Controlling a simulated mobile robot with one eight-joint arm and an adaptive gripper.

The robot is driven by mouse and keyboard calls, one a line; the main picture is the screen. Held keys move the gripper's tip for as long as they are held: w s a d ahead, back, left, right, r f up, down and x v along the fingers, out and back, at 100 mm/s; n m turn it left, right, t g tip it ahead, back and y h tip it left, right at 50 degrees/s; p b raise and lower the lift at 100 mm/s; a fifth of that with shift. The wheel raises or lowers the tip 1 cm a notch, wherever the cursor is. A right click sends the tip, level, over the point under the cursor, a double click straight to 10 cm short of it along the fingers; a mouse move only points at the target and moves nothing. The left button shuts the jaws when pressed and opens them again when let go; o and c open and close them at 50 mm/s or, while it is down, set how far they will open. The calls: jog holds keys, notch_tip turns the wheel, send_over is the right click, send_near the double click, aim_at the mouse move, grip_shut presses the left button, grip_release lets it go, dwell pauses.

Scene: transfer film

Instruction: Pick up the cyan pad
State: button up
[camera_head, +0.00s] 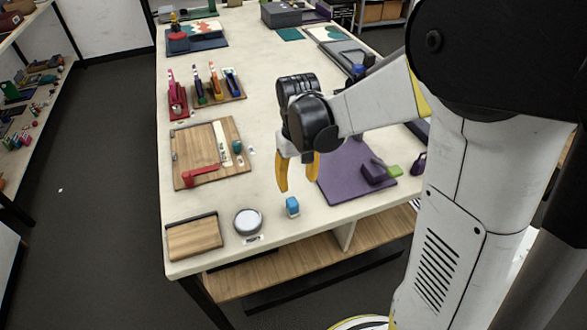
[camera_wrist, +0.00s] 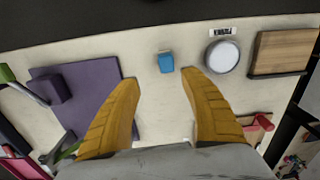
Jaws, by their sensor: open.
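A small cyan-blue pad (camera_head: 292,206), block-like in shape, stands on the pale table near its front edge. In the wrist view the cyan pad (camera_wrist: 166,62) lies just beyond the fingertips, between their lines. My gripper (camera_head: 298,182) hangs over the table, behind and above the pad in the head view, with its yellow fingers apart. In the wrist view my gripper (camera_wrist: 160,78) has nothing between its fingers. The pad is apart from both fingers, and nothing covers it.
A round white-topped tin (camera_head: 248,221) and a wooden board (camera_head: 194,238) stand left of the pad. A purple mat (camera_head: 345,188) with a purple block (camera_head: 374,173) lies right. A wooden tray (camera_head: 190,155) with a red tool is behind left. Bare tabletop surrounds the pad.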

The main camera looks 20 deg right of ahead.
aim_at(292, 202)
jog(key=f, duration=0.1)
jog(key=f+b, duration=0.1)
jog(key=f, duration=0.2)
jog(key=shift+s+a+f, duration=0.2)
jog(key=shift+a, duration=0.15)
jog(key=f+b, duration=0.1)
jog(key=f, duration=0.3)
jog(key=f+b, duration=0.1)
jog(key=f, duration=0.1)
jog(key=shift+w+a+b, duration=0.15)
jog(key=shift+a+b, duration=0.15)
jog(key=shift+b, duration=0.05)
jog(key=shift+r, duration=0.15)
grip_shut()
